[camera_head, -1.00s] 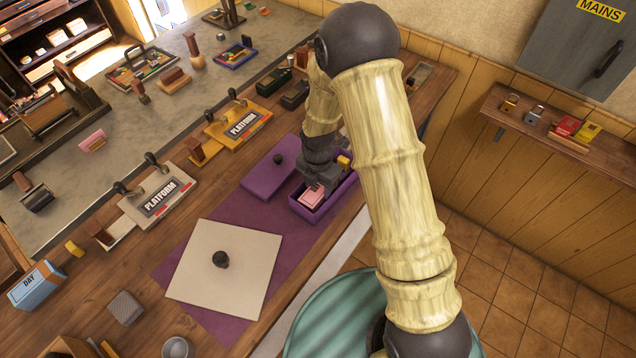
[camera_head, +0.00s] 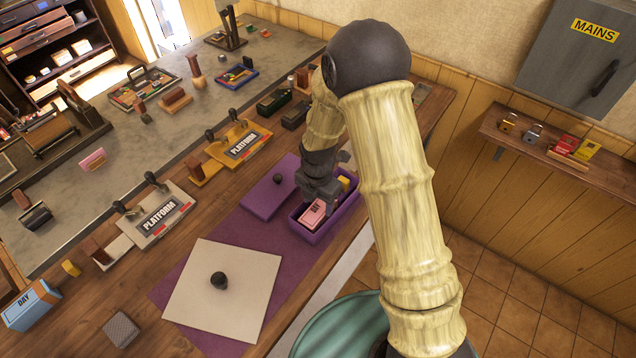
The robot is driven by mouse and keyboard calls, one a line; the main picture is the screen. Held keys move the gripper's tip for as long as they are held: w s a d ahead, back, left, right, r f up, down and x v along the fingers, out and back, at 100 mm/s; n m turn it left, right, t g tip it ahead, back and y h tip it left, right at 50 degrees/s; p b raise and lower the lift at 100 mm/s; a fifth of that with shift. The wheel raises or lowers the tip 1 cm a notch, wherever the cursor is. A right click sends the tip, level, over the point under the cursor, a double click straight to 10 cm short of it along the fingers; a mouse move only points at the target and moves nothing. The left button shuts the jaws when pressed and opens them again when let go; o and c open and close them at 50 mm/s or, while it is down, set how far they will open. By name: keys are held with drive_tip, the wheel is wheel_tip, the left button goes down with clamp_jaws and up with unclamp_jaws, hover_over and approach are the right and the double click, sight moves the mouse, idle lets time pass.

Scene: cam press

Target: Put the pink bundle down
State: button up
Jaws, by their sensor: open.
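The pink bundle (camera_head: 313,214) lies inside the open purple box (camera_head: 327,236), toward its left end. A yellow piece (camera_head: 344,183) shows in the same box toward the far end. My gripper (camera_head: 322,195) is just above the box, close over the pink bundle. Its jaws are open, and part of the bundle's far side is hidden behind them. I cannot tell whether a finger still touches the bundle. The purple lid (camera_head: 270,193) with a dark knob lies flat on the counter left of the box.
A pale square board (camera_head: 225,310) with a black knob lies on the purple mat (camera_head: 290,265). Two platform presses, one yellow (camera_head: 238,148) and one white (camera_head: 160,215), stand left of the lid. A green round top (camera_head: 335,325) is below the counter edge.

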sight(321, 210)
wheel_tip(321, 210, up, 10)
drive_tip(key=b, duration=0.1)
drive_tip(key=shift+b, duration=0.35)
drive_tip(key=shift+d, duration=0.1)
idle(0.4)
drive_tip(key=s+d+r+m+t, duration=0.1)
drive_tip(key=s+d+m, duration=0.5)
drive_tip(key=m, duration=0.8)
drive_tip(key=s+d+r+m+t, duration=0.1)
drive_tip(key=s+d+r+m, duration=0.2)
drive_tip(key=m, duration=1.1)
drive_tip(key=s+d, duration=0.3)
drive_tip(key=d, duration=0.1)
drive_tip(key=shift+s+d+r+t, duration=0.2)
drive_tip(key=shift+r+t, duration=0.1)
drive_tip(key=shift+r, duration=0.05)
